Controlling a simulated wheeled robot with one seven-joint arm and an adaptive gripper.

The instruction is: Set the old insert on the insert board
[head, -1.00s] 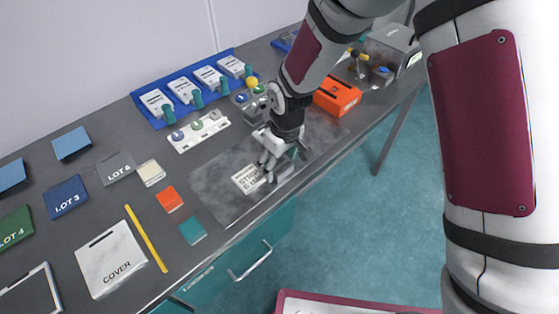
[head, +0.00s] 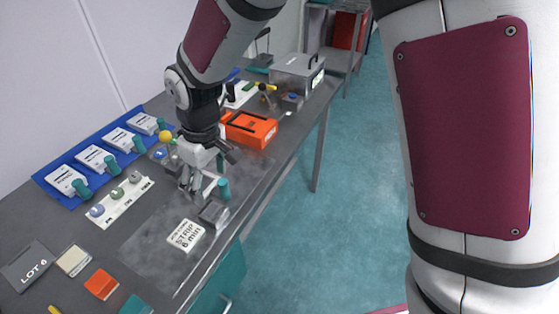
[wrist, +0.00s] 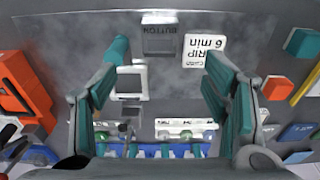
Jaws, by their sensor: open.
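My gripper (head: 205,183) is open over the grey mat (head: 150,255) in the head view. In the wrist view its teal fingers (wrist: 165,58) are spread, with nothing held between them. A grey block (head: 213,213) lies just below it near the bench's front edge; a grey piece marked BUTTON (wrist: 160,40) lies beyond the fingertips in the wrist view. A white board with three round pieces (head: 120,202) lies left of the gripper and also shows in the wrist view (wrist: 182,130). I cannot tell from any label which piece is the old insert or which is the insert board.
A white STRIP 6 min card (head: 186,235) lies beside the grey block. An orange box (head: 250,130) and a grey lidded box (head: 298,72) stand to the right. The aisle is clear.

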